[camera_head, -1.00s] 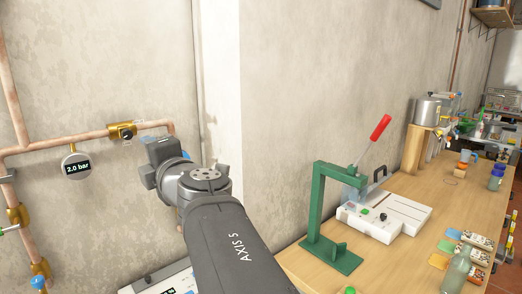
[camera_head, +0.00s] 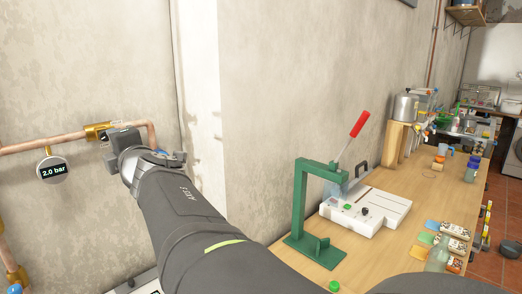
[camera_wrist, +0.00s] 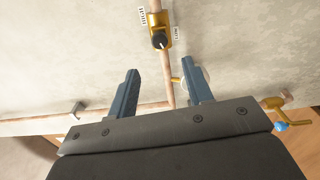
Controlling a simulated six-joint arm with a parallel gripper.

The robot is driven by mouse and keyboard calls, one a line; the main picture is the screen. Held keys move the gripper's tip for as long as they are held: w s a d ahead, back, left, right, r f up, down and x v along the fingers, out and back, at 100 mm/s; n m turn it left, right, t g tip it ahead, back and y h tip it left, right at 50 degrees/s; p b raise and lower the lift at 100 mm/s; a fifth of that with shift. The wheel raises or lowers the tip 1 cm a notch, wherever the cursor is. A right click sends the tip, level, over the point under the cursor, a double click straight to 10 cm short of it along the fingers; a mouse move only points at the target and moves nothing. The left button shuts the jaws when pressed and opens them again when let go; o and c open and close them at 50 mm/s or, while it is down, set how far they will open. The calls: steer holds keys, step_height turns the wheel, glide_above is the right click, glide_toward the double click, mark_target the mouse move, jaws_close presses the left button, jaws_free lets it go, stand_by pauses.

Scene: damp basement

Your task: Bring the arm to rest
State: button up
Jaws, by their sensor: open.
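My arm reaches from the lower right of the head view toward the wall at the left. My gripper (camera_wrist: 158,88) is open and empty in the wrist view, its two blue-grey fingers spread apart. Between and beyond the fingers runs a copper pipe with a brass valve (camera_wrist: 159,28) that has a black knob. In the head view the brass valve (camera_head: 97,131) sits just left of my wrist. The fingers themselves are hidden there behind the wrist.
A round gauge (camera_head: 52,170) reading 2.0 bar hangs below the pipe. At the right, a wooden bench (camera_head: 385,198) holds a green lever press (camera_head: 305,215), a white device (camera_head: 366,210), several bottles and a metal pot (camera_head: 405,107). A wall corner stands behind my arm.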

mark_target(105, 136)
steer(key=x, duration=0.8)
steer(key=shift+w+a, duration=0.2)
steer(key=shift+a, duration=0.05)
steer(key=shift+d, duration=0.1)
steer(key=v, duration=1.7)
steer(key=x, duration=1.8)
steer(key=shift+s+f, duration=0.1)
steer(key=shift+s+d+m, duration=0.15)
steer(key=shift+m, duration=0.65)
steer(key=m, duration=0.3)
steer(key=shift+m, duration=0.4)
steer(key=m, duration=0.5)
steer(key=shift+m, duration=0.3)
steer(key=shift+o, duration=0.2)
